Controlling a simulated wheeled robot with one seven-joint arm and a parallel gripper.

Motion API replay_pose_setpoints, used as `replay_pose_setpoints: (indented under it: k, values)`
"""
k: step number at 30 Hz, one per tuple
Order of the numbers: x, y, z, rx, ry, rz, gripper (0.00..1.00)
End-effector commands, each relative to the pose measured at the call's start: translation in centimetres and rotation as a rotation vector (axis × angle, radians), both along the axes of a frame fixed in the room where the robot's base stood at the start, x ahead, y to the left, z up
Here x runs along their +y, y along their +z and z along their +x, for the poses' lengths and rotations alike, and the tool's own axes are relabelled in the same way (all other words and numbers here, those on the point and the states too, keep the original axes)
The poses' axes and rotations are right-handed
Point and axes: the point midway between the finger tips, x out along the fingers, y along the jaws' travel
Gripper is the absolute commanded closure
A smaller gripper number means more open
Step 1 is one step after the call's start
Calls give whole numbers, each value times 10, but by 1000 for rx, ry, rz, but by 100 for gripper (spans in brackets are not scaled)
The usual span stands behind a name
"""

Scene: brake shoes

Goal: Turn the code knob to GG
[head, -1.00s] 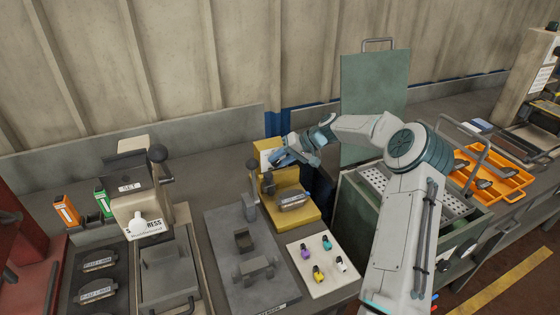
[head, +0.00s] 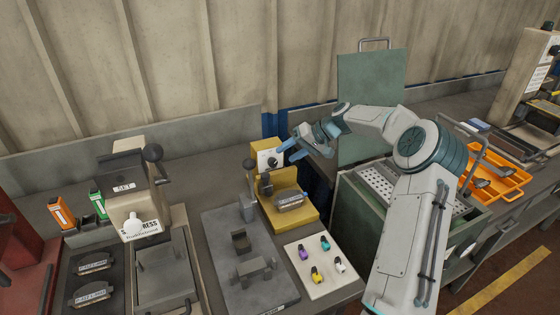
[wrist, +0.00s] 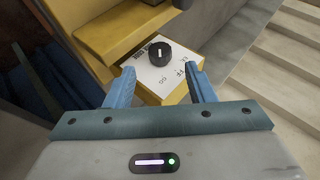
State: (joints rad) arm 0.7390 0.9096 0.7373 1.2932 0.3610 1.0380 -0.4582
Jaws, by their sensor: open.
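The code knob (wrist: 159,54) is a round black knob with a white mark on top, on a white plate (wrist: 173,78) with printed letter codes. One print at the near edge looks like GG; the others are small and blurred. I cannot tell for sure which code the mark points to. In the head view my gripper (head: 287,152) is just right of the knob.
A brake shoe (head: 289,201) with a label rests on the yellow stand. A grey fixture (head: 236,275) with a lever stands to its left. A white card (head: 322,276) with coloured pieces lies in front. A green cabinet (head: 350,207) is close on the right.

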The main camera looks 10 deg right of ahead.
Motion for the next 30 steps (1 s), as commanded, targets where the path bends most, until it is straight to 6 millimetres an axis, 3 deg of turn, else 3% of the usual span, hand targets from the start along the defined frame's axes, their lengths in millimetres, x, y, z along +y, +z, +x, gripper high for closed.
replay_pose_setpoints:
  k: [6,12,30]
  values:
    - [-37,30,-12,-2,-1,-2,51]
    - [-55,48,-19,0,0,0,51]
    - [-60,53,-21,1,1,0,51]
